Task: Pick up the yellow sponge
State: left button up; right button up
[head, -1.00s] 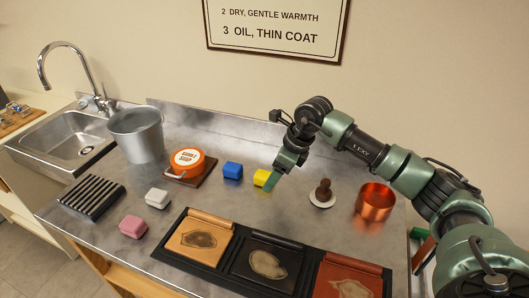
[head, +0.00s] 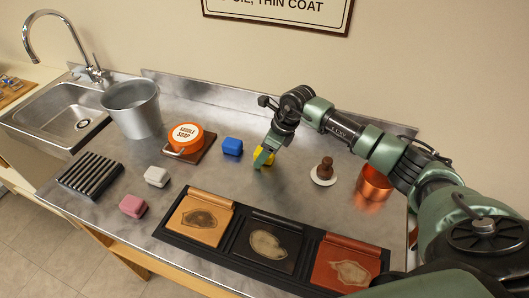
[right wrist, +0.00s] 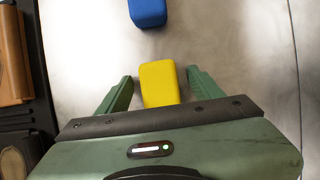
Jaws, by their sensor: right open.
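The yellow sponge (head: 270,157) lies on the metal counter, partly hidden behind my right gripper (head: 262,160) in the head view. In the right wrist view the yellow sponge (right wrist: 159,84) sits between the two green fingers of my right gripper (right wrist: 158,92). The fingers are open, with a gap on each side of the sponge. My left gripper is not in view.
A blue sponge (head: 232,147) lies just left of the yellow one. A saddle soap tin (head: 186,136), a bucket (head: 131,107), a brush on a white dish (head: 324,172), a copper pot (head: 374,184) and a tray of leather samples (head: 262,245) stand around it.

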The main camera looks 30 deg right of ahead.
jog(key=c, duration=1.4)
jog(key=shift+c, duration=0.2)
notch_tip(320, 180, up, 20)
jog(key=b, duration=0.3)
jog(key=shift+b, duration=0.4)
jog(key=o, duration=0.7)
jog(key=c, duration=0.5)
